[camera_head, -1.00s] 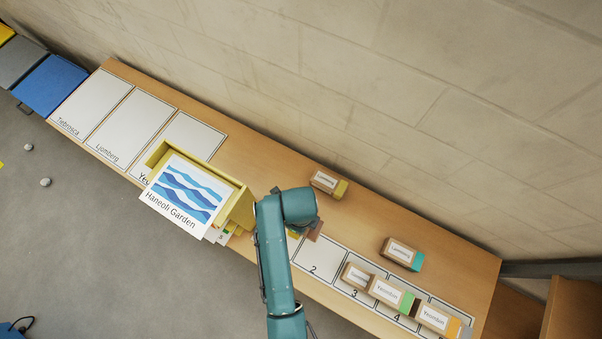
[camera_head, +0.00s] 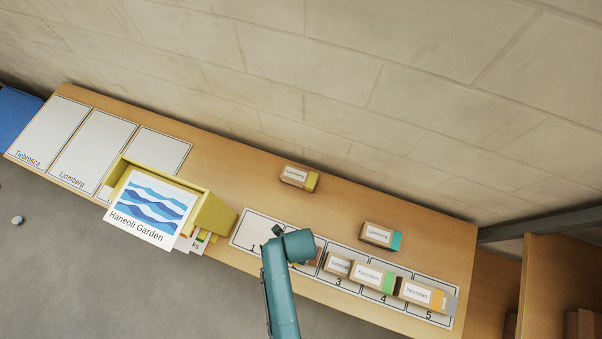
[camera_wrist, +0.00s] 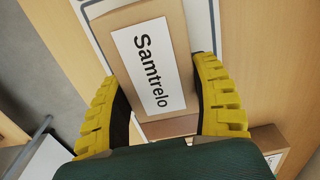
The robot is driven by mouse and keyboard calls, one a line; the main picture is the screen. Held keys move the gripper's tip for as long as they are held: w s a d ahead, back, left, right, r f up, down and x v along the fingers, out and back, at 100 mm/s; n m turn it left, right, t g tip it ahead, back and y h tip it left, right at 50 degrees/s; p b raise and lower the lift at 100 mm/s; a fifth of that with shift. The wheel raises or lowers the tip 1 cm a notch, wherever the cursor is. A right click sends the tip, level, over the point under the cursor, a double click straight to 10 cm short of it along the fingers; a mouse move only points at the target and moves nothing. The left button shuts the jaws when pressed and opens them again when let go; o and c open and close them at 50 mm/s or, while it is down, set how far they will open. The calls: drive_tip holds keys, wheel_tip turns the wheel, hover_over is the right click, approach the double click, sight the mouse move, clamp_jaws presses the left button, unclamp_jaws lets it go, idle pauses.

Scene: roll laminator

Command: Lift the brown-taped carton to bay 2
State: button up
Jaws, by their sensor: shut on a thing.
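My gripper (camera_wrist: 157,74) is shut on a cardboard carton (camera_wrist: 150,58) with a white "Samtrelo" label, one yellow-and-black finger on each side. In the head view my arm hides most of this carton; a brown end (camera_head: 313,259) shows beside the wrist, over bay 2. The bay's number is hidden there. In the wrist view a white, black-lined panel lies beneath the carton. I cannot tell whether the carton touches it.
Bay 1 (camera_head: 262,228) is bare. A small carton (camera_head: 339,266) sits in bay 3, with green-taped (camera_head: 372,277) and orange-taped (camera_head: 424,294) cartons to its right. Yellow-taped (camera_head: 298,178) and teal-taped (camera_head: 380,236) cartons lie behind. A yellow bin (camera_head: 212,217) stands left.

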idle(0.4)
drive_tip(key=shift+f, duration=0.45)
drive_tip(key=o, duration=1.3)
